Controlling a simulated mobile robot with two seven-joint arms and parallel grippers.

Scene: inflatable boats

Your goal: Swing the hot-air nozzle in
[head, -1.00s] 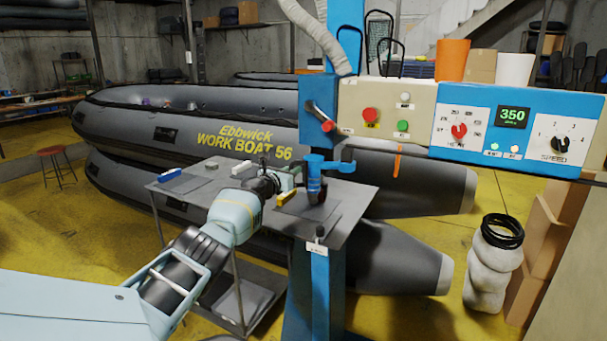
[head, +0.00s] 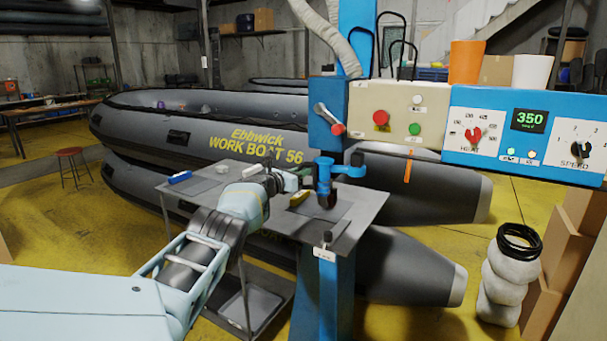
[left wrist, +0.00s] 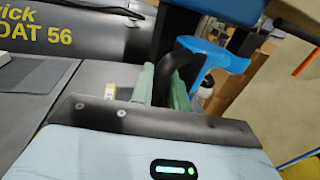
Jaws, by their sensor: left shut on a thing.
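The welding machine's blue nozzle holder (head: 325,170) stands over the grey work table, with a dark tip below it. Its blue bracket shows close in the left wrist view (left wrist: 212,62). My left gripper (head: 290,183) reaches in from the left beside the holder, low over the table. In the left wrist view its pale green fingers (left wrist: 163,88) are shut on a black curved handle (left wrist: 180,68). The handle's lower end is hidden between the fingers. Whether the dark tip or the black curved piece is the hot-air nozzle, I cannot tell. My right gripper is not in view.
The grey table (head: 362,208) carries a yellow block (head: 299,198) and a blue-and-white block (head: 180,177). A blue control panel (head: 520,135) reads 350. A lever with a red knob (head: 337,128) is above the holder. Grey boats (head: 200,120) lie behind.

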